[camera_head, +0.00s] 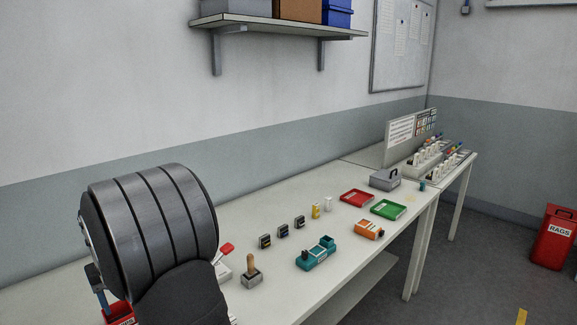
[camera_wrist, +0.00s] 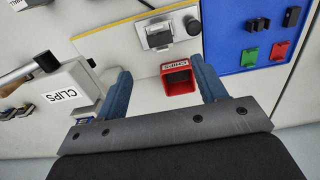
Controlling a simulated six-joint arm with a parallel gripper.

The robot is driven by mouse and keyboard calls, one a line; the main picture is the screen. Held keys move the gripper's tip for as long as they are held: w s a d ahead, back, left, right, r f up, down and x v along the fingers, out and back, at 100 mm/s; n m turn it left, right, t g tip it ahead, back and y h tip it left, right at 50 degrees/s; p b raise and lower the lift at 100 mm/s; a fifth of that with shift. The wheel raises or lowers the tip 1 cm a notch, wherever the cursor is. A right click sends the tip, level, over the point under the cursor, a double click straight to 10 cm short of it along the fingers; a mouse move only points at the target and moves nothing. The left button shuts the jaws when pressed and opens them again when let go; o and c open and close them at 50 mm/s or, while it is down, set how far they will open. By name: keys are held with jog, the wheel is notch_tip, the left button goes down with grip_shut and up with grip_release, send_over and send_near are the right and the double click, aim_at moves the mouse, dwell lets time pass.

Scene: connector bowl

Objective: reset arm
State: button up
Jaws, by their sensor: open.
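My gripper (camera_wrist: 161,68) shows in the wrist view with two blue fingers wide apart and nothing between their tips. A small red open box (camera_wrist: 178,78) with a label lies below and between the fingers, nearer the right one; I cannot tell the height gap. In the head view, my dark arm link fills the lower left and hides most of the gripper. A red labelled box (camera_head: 119,316) shows partly at the bottom edge there.
A white box marked CLIPS (camera_wrist: 70,97) is beside the left finger. A blue panel (camera_wrist: 228,48) lies right. Along the bench (camera_head: 290,285) are a teal connector (camera_head: 316,254), an orange part (camera_head: 369,230), a red tray (camera_head: 357,198) and a green tray (camera_head: 388,209).

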notch_tip(320, 180, down, 10)
jog(key=shift+r, duration=0.35)
notch_tip(320, 180, up, 17)
notch_tip(320, 180, down, 17)
jog(key=shift+f, duration=0.1)
jog(key=shift+a+r, duration=0.1)
jog(key=shift+r, duration=0.25)
notch_tip(320, 180, up, 7)
jog(key=shift+f, duration=0.1)
jog(key=shift+s+a+f+m, duration=0.25)
jog(key=shift+a+m, duration=0.25)
jog(key=shift+m, duration=0.3)
jog(key=shift+s+a+f+m, duration=0.2)
jog(key=shift+a+m, duration=0.3)
jog(key=shift+m, duration=0.3)
